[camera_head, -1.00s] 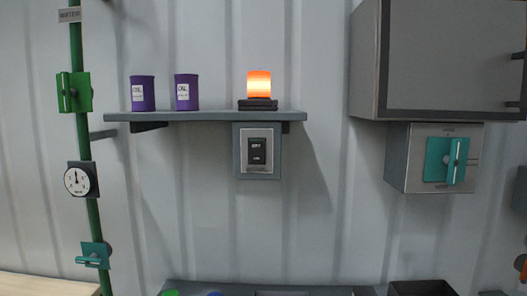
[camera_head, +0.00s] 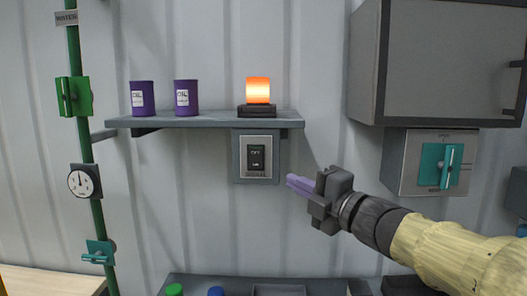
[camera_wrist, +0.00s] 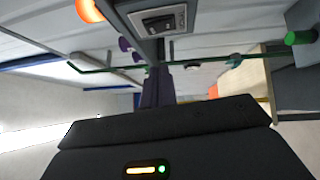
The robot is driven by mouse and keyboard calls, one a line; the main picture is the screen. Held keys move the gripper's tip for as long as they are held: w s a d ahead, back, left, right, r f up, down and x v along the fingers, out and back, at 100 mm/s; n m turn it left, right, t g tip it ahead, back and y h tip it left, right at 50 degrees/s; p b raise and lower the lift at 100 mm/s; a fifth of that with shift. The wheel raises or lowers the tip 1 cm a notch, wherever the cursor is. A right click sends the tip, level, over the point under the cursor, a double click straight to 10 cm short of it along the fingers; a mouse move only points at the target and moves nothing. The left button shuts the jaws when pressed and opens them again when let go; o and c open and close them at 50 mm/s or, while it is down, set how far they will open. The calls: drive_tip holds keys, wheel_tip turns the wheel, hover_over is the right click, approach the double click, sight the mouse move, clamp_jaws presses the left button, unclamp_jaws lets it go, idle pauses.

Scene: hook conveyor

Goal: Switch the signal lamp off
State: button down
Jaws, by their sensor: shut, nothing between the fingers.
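The signal lamp (camera_head: 258,91) glows orange on its dark base on the wall shelf; it also shows at the top left of the wrist view (camera_wrist: 90,10). Below the shelf, a black rocker switch (camera_head: 257,157) sits in a light plate on a grey box; the wrist view shows it at the top (camera_wrist: 163,22). My gripper (camera_head: 291,182) is shut and empty, with purple fingers pointing left. In the head view it is to the right of the switch and slightly lower, apart from it.
Two purple oil cans (camera_head: 143,98) stand on the shelf (camera_head: 215,121). A grey cabinet (camera_head: 450,60) and a box with a teal handle (camera_head: 440,166) are at right. A green pipe (camera_head: 75,45) with valves and a gauge (camera_head: 84,181) runs down the left. The wall below the switch is clear.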

drive_tip(key=shift+s+a+r+n+g+y, duration=0.3)
drive_tip(key=shift+r+n+y, duration=0.1)
drive_tip(key=shift+n, duration=0.1)
drive_tip(key=shift+w, duration=0.1)
drive_tip(key=p, duration=0.7)
approach(251, 153)
drive_tip(key=x, duration=0.5)
drive_tip(key=shift+s+a, duration=0.25)
drive_tip(key=shift+a, duration=0.05)
drive_tip(key=shift+w, duration=0.55)
